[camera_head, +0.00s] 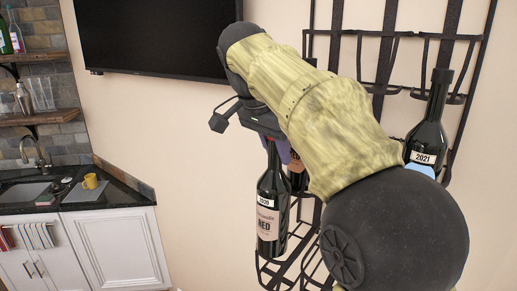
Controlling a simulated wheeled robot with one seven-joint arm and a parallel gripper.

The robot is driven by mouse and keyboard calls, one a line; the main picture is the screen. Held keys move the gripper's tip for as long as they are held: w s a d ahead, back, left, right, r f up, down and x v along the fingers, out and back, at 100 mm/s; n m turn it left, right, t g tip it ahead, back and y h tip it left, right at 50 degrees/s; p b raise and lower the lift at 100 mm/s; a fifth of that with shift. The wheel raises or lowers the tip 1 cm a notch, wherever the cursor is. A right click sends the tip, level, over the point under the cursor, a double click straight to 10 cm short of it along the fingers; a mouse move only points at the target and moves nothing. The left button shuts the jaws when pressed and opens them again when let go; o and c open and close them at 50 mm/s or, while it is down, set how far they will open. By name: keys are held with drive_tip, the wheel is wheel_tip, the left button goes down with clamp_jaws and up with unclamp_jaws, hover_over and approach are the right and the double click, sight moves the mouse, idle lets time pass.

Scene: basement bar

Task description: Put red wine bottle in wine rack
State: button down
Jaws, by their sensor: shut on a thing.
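A dark red wine bottle (271,205) with a pinkish label reading "RED" hangs upright under my gripper (268,133). My gripper is shut on its neck, though the fingertips are partly hidden by the wrist. The black metal wine rack (386,62) is on the wall behind and to the right of my arm. Its lower baskets (277,272) show below and beside the held bottle. I cannot tell whether the bottle touches the rack. My arm hides the rack's middle.
A bottle labelled 2021 (429,130) stands in the rack at the right. Another bottle (297,172) shows partly behind the held one. A television (150,38) hangs at upper left.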

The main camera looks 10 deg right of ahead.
sight(284, 180)
drive_tip(key=shift+w+d+r+p, duration=0.1)
drive_tip(key=shift+w+d+p, duration=0.25)
drive_tip(key=shift+d, duration=0.3)
drive_tip(key=shift+w+d+p, duration=0.1)
drive_tip(key=shift+w+d, duration=0.3)
drive_tip(key=shift+d, duration=0.2)
drive_tip(key=shift+f, duration=4.15)
drive_tip(key=shift+a, duration=0.1)
drive_tip(key=shift+f+p, duration=0.35)
drive_tip(key=shift+f, duration=1.55)
drive_tip(key=shift+f, duration=0.15)
drive_tip(key=c, duration=1.2)
unclamp_jaws()
drive_tip(key=shift+s, duration=0.1)
drive_tip(key=b+v, duration=0.1)
drive_tip(key=v, duration=1.1)
